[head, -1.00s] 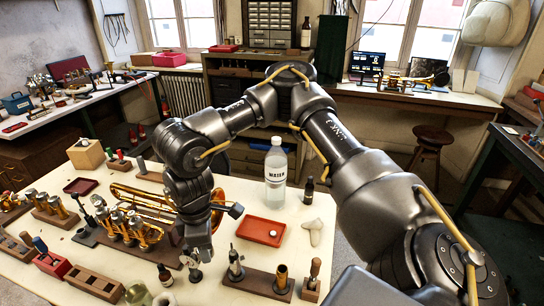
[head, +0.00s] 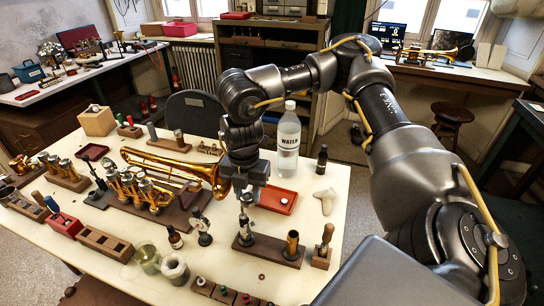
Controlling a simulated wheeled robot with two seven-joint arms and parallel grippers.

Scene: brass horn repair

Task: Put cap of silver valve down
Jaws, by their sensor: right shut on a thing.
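My right gripper (head: 245,203) points down at the front middle of the table and is shut on a small silver piece, which I take to be the cap; the fingers hide most of it. Directly below stands a silver valve (head: 245,233) in the brown wooden block (head: 263,252). I cannot tell whether the held piece touches it. A second silver-and-black upright part (head: 204,236) stands just left of the block, apart from the gripper. My left gripper is out of view.
A brass part (head: 292,243) and a wooden-handled tool (head: 325,248) stand right of the valve. A red tray (head: 283,209) lies behind. A trumpet (head: 175,170) lies to the left. A water bottle (head: 288,142) and small dark bottle (head: 322,158) stand behind.

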